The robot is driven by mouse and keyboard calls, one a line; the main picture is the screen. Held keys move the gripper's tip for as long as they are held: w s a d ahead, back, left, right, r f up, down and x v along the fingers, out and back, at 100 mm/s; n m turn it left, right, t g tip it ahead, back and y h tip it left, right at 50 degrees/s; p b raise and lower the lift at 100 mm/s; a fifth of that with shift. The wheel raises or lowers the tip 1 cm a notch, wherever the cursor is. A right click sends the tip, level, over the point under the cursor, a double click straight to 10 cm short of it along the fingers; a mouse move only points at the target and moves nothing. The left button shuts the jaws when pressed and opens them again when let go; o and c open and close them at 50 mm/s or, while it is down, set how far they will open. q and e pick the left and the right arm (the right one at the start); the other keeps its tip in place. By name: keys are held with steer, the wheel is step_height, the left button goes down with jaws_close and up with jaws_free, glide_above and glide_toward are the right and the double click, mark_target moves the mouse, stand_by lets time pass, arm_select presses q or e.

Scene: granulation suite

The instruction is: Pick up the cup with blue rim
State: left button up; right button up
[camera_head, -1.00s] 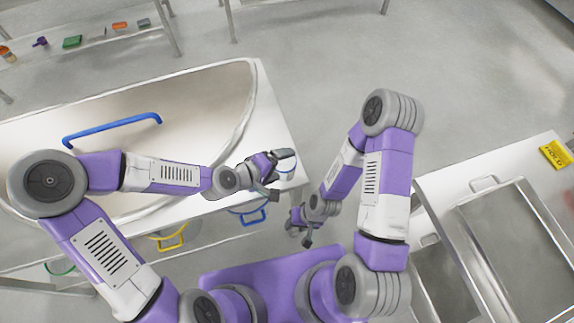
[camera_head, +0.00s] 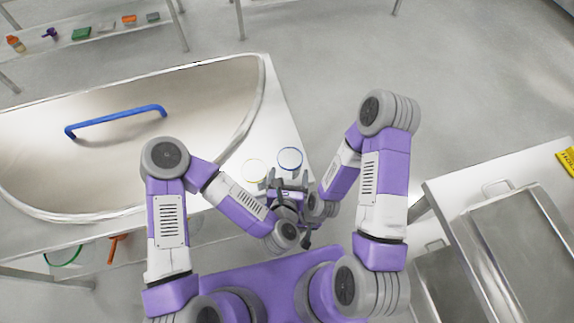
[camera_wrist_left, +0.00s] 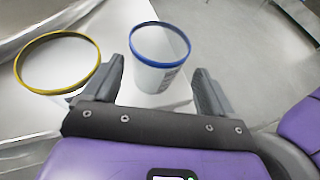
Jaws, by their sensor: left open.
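The cup with the blue rim (camera_head: 290,158) stands upright near the right end of the bench. It is pale, and in the left wrist view (camera_wrist_left: 158,75) it has dark print on its side. A cup with a yellow rim (camera_head: 254,169) stands just left of it and also shows in the left wrist view (camera_wrist_left: 55,68). My left gripper (camera_head: 287,181) is open and empty on the near side of the blue-rimmed cup. In the left wrist view the cup appears between the two fingers, beyond them. My right gripper (camera_head: 307,238) hangs low beside the left one, partly hidden; its jaws are unclear.
A large steel basin with a blue bar handle (camera_head: 115,121) fills the bench to the left. The yellow-rimmed cup is close to my left finger. Metal trays (camera_head: 515,245) stand at right. A back shelf (camera_head: 90,35) holds small items. Open floor lies beyond the bench.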

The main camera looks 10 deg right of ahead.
mark_target(291, 157)
arm_select(q)
steer(key=shift+s+f, duration=0.15)
steer(key=shift+f, duration=0.25)
steer(key=x, duration=0.3)
steer(key=b+x, duration=0.1)
steer(key=x, duration=0.3)
steer(key=shift+a+f+b, duration=0.1)
steer(key=shift+a+b, duration=0.15)
steer(key=shift+b, duration=0.05)
steer(key=shift+c, duration=0.3)
